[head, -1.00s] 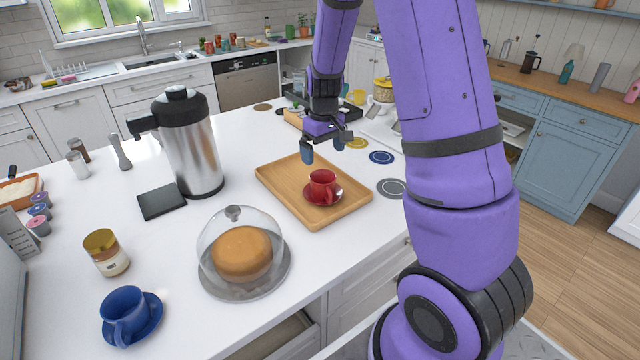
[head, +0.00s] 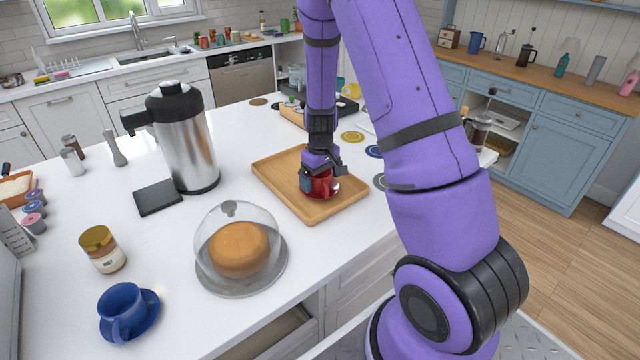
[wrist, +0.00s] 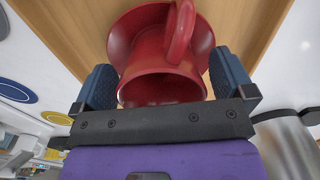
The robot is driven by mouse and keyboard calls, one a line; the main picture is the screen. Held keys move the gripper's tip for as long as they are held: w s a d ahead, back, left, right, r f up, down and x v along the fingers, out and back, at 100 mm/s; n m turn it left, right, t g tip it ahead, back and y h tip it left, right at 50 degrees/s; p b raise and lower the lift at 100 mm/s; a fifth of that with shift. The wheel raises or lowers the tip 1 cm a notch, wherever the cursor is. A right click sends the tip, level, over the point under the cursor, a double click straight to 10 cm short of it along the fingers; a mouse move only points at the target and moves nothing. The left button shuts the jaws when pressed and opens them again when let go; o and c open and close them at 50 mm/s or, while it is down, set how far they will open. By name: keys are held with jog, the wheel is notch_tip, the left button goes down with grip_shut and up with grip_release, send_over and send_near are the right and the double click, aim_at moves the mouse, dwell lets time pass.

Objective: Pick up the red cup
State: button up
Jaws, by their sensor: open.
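The red cup (head: 322,186) stands on a red saucer (head: 334,190) on the wooden tray (head: 275,185). In the wrist view the red cup (wrist: 165,75) lies between the two blue fingertips, with its handle pointing away from the gripper's palm. My gripper (head: 320,182) is down at the cup, with its open jaws on either side of it. In the wrist view my gripper (wrist: 165,88) shows small gaps beside the cup. The red saucer (wrist: 130,35) shows beyond the cup there. In the head view the gripper hides part of the cup.
A glass dome over a cake (head: 238,248) stands in front of the tray. A steel jug (head: 190,145) stands left of it. A blue cup (head: 122,305) on a saucer is at the front left. Coasters (head: 352,137) lie beyond the tray.

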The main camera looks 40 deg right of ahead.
jog(key=shift+f, duration=0.15)
jog(key=c, duration=0.9)
